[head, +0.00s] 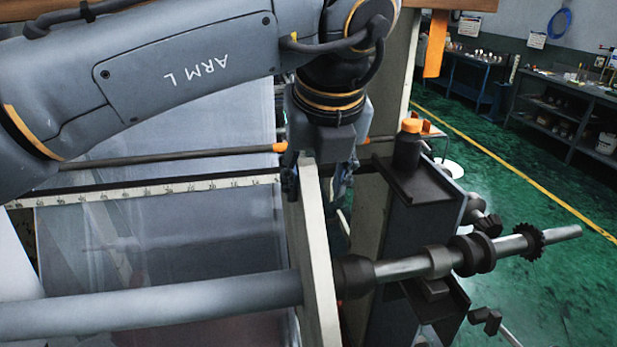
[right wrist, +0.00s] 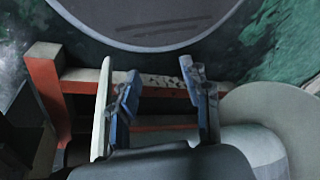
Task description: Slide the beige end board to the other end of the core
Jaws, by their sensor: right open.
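The beige end board (head: 318,265) stands upright at the right end of the long grey core (head: 150,312) in the head view. My left gripper (head: 318,183) points down over the board's top, one finger on each side. A narrow gap seems to show beside the right finger; I cannot tell whether the jaws grip the board. My right gripper (right wrist: 160,100) is open, with nothing seen between its blue fingers. In the right wrist view, a thin pale board (right wrist: 102,108) stands just left of the left finger. My right gripper is outside the head view.
A dark collar and metal shaft (head: 400,268) continue right of the board. A black bottle with an orange cap (head: 408,150) stands on a ledge. A ruler strip (head: 150,190) and clear film lie behind the core. A pale disc (right wrist: 278,120) is right of my right gripper.

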